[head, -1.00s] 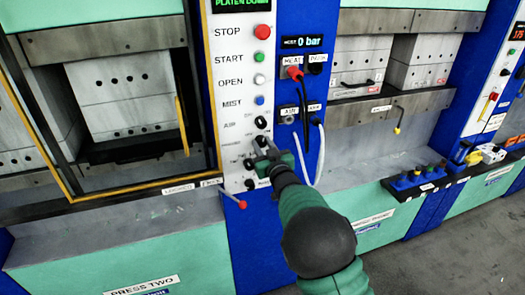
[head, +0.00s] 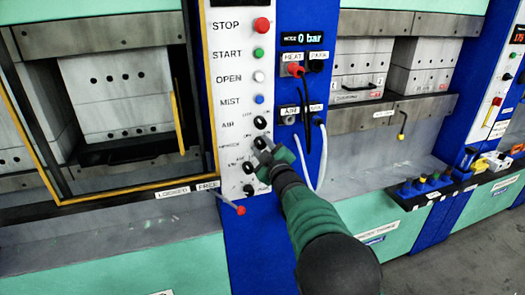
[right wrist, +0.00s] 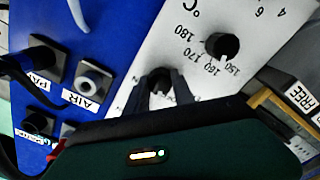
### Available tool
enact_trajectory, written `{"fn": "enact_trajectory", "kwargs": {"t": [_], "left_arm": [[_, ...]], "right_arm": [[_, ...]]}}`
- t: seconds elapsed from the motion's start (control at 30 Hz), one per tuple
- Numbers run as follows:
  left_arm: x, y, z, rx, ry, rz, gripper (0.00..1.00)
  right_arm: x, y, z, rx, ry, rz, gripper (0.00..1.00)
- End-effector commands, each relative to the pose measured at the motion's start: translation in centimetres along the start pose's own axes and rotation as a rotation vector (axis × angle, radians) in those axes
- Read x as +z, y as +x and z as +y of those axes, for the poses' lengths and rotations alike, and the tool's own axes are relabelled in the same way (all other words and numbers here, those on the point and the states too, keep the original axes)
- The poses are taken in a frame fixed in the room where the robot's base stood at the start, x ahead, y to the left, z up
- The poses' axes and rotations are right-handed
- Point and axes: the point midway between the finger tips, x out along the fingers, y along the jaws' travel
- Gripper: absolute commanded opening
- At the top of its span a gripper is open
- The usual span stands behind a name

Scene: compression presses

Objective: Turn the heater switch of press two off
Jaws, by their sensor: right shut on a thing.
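The tall white control panel (head: 233,110) of the press stands in the middle of the head view, with a column of buttons above several black knobs. My right gripper (head: 260,152) is at the lower knobs of this panel. In the right wrist view its fingers (right wrist: 160,84) are shut on a black knob (right wrist: 160,77), one finger on each side. A dial knob (right wrist: 222,46) marked 150 to 180 sits beside it, apart from the fingers. The held knob's label is mostly hidden, so I cannot read its position. My left gripper is not in view.
The press opening with a grey mould block (head: 118,90) is left of the panel. A red-tipped lever (head: 240,210) sticks out below it. Hoses and cables hang from the blue sockets panel (head: 302,90) at the right. A black shelf with coloured items (head: 424,187) stands further right.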

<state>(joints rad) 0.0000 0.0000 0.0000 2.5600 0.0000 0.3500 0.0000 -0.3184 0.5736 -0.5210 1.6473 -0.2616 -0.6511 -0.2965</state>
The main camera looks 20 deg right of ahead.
Motion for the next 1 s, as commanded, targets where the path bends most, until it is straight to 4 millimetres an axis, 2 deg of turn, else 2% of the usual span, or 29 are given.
{"fn": "enact_trajectory", "kwargs": {"t": [0.5,0.53,0.67,1.0], "left_arm": [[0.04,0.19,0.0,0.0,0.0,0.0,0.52],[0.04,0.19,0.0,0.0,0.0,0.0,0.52],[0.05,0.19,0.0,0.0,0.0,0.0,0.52],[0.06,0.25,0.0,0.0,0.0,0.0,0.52]], "right_arm": [[0.13,0.0,-0.33,-0.006,-0.019,-0.003,0.0],[0.13,0.0,-0.34,-0.006,-0.019,-0.003,0.34],[0.1,0.0,-0.27,-0.005,-0.018,-0.002,0.51],[0.08,-0.24,-0.15,-0.002,-0.017,-0.002,0.52]]}}
